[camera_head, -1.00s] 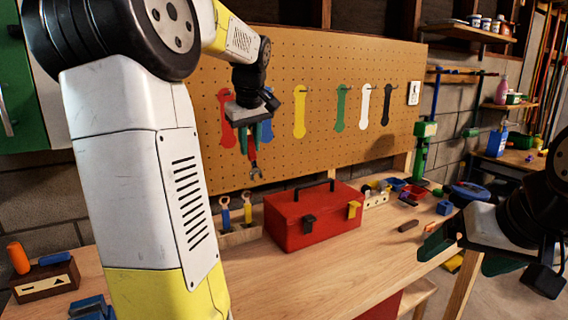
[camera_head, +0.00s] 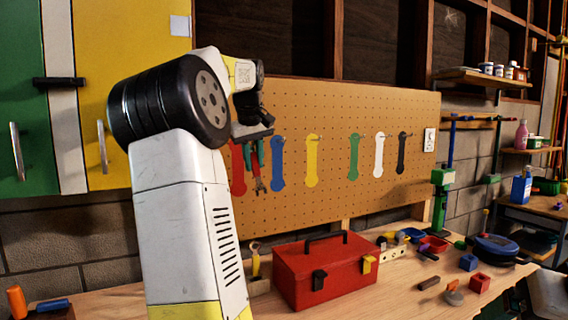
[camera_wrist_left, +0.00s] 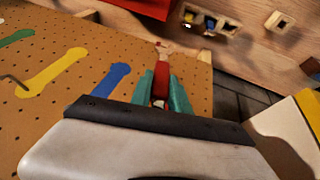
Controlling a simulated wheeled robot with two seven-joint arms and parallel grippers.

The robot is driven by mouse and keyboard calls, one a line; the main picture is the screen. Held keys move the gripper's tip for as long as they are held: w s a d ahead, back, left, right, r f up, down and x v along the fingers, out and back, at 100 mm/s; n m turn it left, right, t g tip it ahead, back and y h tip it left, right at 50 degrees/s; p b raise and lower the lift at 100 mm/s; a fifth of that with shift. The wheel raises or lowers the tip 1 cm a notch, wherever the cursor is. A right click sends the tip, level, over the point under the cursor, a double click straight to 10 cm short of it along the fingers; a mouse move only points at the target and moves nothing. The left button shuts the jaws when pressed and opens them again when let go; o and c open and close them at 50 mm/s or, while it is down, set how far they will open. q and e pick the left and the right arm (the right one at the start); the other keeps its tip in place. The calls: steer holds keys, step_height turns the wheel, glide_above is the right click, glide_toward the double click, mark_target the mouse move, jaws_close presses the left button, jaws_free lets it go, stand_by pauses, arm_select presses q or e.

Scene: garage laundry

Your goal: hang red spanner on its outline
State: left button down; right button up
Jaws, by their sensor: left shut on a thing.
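The red spanner (camera_head: 256,170) is held by my left gripper (camera_head: 254,156), its grey open-ended head pointing down. The left gripper's green fingers are shut on it in front of the pegboard (camera_head: 300,112). In the head view the spanner lies between the red outline (camera_head: 238,172) and the blue outline (camera_head: 277,165), slightly overlapping the red one's right side. In the left wrist view the spanner (camera_wrist_left: 161,76) sticks out between the green fingers, with the blue outline (camera_wrist_left: 112,80) to its left. The red outline's peg is hidden. Only a dark piece of my right gripper shows at the lower right.
Yellow (camera_head: 312,160), green (camera_head: 354,157), white (camera_head: 379,155) and black (camera_head: 402,153) outlines with pegs continue rightward. A red toolbox (camera_head: 325,272) stands on the workbench (camera_head: 385,296) below. A yellow-handled spanner (camera_head: 256,262) stands in a holder left of it.

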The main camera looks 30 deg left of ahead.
arm_select(q)
steer(key=w+a+f, duration=0.2)
steer(key=w+a, duration=0.3)
steer(key=a, duration=0.1)
steer(key=shift+w+a, duration=0.15)
steer(key=shift+a, duration=0.25)
stand_by(0.7)
stand_by(0.6)
steer(key=c, duration=1.2)
jaws_free()
steer(key=shift+o, duration=0.2)
steer(key=v, duration=0.8)
